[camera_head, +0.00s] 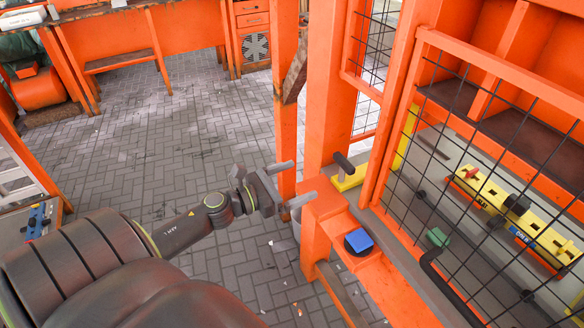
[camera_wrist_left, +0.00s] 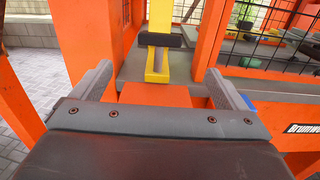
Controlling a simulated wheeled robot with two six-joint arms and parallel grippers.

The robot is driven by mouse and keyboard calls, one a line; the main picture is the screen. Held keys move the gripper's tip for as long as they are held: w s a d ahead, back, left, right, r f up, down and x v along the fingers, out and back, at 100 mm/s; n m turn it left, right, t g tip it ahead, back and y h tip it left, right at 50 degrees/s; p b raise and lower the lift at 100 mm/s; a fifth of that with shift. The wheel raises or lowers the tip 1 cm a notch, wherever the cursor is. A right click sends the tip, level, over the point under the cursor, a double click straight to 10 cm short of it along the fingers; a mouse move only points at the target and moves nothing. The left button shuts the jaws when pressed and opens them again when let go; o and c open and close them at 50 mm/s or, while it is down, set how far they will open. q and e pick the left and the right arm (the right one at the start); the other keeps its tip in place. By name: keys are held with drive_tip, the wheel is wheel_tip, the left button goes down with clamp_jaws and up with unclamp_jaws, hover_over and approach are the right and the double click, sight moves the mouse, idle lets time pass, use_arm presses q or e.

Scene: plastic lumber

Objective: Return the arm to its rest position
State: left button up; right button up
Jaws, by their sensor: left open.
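My left arm comes in from the left in the head view. Its gripper (camera_head: 291,183) is open and empty, with its two grey fingers spread apart, close to the orange frame with the yellow lever base (camera_head: 352,178). In the left wrist view the open left gripper (camera_wrist_left: 166,85) has a finger at each side. Beyond it stand the yellow base (camera_wrist_left: 158,65) and its black handle (camera_wrist_left: 160,40), apart from the fingers. My right gripper does not show.
A blue button (camera_head: 358,241) sits on an orange ledge (camera_head: 385,280) right of the gripper. A black wire mesh guard (camera_head: 480,150) and orange posts (camera_head: 335,80) stand at the right. An orange workbench (camera_head: 130,40) is at the back.

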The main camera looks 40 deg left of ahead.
use_arm(q)
drive_tip(key=shift+s, duration=0.3)
idle(0.4)
drive_tip(key=s+a+f+n+g+y, duration=0.15)
drive_tip(key=a+f+n+y, duration=0.3)
drive_tip(key=f+n, duration=0.55)
drive_tip(key=s+a+f+n+g+y, duration=0.1)
drive_tip(key=s+a+f+n+y, duration=0.3)
drive_tip(key=f+n, duration=0.6)
drive_tip(key=s+f+n+g, duration=0.4)
drive_tip(key=s+f+n, duration=0.15)
drive_tip(key=f, duration=0.75)
drive_tip(key=s+d+f+n+g, duration=0.3)
drive_tip(key=s+d+f+n, duration=0.1)
drive_tip(key=s, duration=0.5)
drive_tip(key=s+d+f+n+g, duration=0.3)
drive_tip(key=s+d+f+n, duration=0.2)
drive_tip(key=s+f, duration=0.3)
drive_tip(key=s+d+f+n+g, duration=0.3)
drive_tip(key=s+f+n, duration=0.3)
drive_tip(key=s, duration=0.5)
drive_tip(key=shift+d+f+n+h+p, duration=0.25)
drive_tip(key=shift+d+n+h+p, duration=0.1)
drive_tip(key=shift+d, duration=0.4)
drive_tip(key=shift+w, duration=0.15)
